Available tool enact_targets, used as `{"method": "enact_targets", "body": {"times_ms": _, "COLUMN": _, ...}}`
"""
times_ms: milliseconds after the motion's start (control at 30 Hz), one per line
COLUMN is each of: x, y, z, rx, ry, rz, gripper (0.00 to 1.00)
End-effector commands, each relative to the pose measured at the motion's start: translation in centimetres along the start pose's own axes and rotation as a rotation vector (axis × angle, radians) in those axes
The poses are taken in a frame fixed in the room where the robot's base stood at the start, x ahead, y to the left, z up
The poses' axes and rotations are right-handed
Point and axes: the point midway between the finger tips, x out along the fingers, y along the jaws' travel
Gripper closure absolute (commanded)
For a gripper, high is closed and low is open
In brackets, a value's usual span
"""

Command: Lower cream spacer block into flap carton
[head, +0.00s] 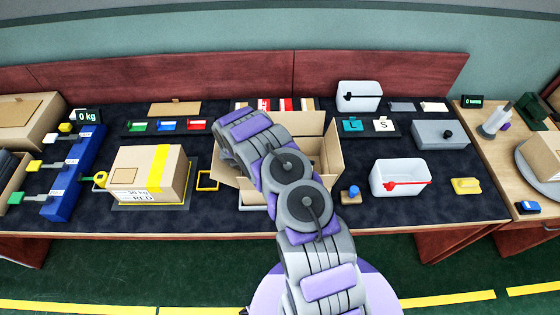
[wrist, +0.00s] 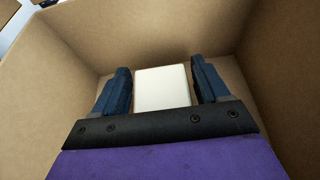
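The flap carton (head: 330,150) stands open on the dark table mat in the middle, with its flaps spread. My arm reaches over it in the head view and hides much of the carton, my gripper and the block. In the wrist view, brown carton walls (wrist: 50,75) surround my gripper (wrist: 161,78).
A taped carton (head: 150,172) stands on a scale at left, beside a blue rack (head: 75,170). A white bin (head: 400,180) with a red handle and a blue-knobbed peg (head: 351,193) are right of the flap carton. Red-and-white boxes (head: 288,104) stand behind it.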

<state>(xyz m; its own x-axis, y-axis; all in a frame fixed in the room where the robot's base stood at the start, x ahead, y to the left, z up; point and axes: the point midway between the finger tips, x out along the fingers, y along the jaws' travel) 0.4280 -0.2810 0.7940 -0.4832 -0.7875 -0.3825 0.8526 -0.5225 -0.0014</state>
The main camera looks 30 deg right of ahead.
Motion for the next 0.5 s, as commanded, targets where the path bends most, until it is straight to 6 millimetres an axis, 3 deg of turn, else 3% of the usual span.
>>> {"method": "enact_targets", "body": {"times_ms": 167, "x": 0.0, "y": 0.0, "z": 0.0, "rx": 0.0, "ry": 0.0, "rz": 0.0, "gripper": 0.08}}
{"method": "enact_targets", "body": {"times_ms": 500, "x": -0.2, "y": 0.02, "z": 0.43, "rx": 0.0, "ry": 0.0, "rz": 0.0, "gripper": 0.08}}
